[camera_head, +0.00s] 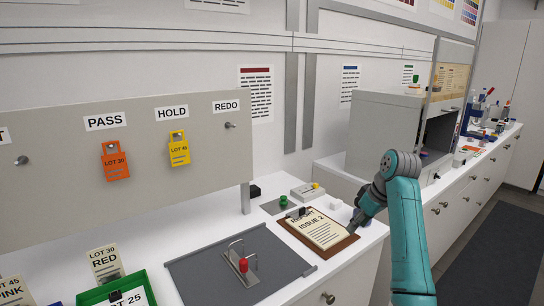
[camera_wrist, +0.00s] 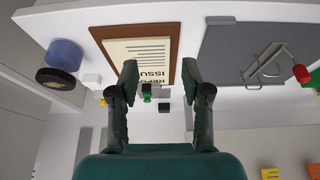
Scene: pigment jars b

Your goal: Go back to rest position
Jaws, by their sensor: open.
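My teal arm reaches in from the lower right of the head view. My gripper (camera_head: 354,226) is low over the white counter, beside the right edge of the brown clipboard (camera_head: 335,250). In the wrist view my gripper (camera_wrist: 160,75) shows two separated dark fingers with nothing held between them. The clipboard also shows in the wrist view (camera_wrist: 108,34), its cream sheet (camera_wrist: 140,52) behind the fingers. The sheet reads "REPORT ISSUE 2" (camera_head: 316,228). I cannot tell whether a fingertip touches the clipboard.
A grey mat (camera_head: 205,270) with a metal loop fixture and red piece (camera_head: 243,265) lies left of the clipboard. An upright board (camera_head: 60,180) bears an orange tag (camera_head: 115,162) and yellow tag (camera_head: 179,150). A grey cabinet (camera_head: 380,135) stands behind my arm. A green tray (camera_head: 90,296) is at lower left.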

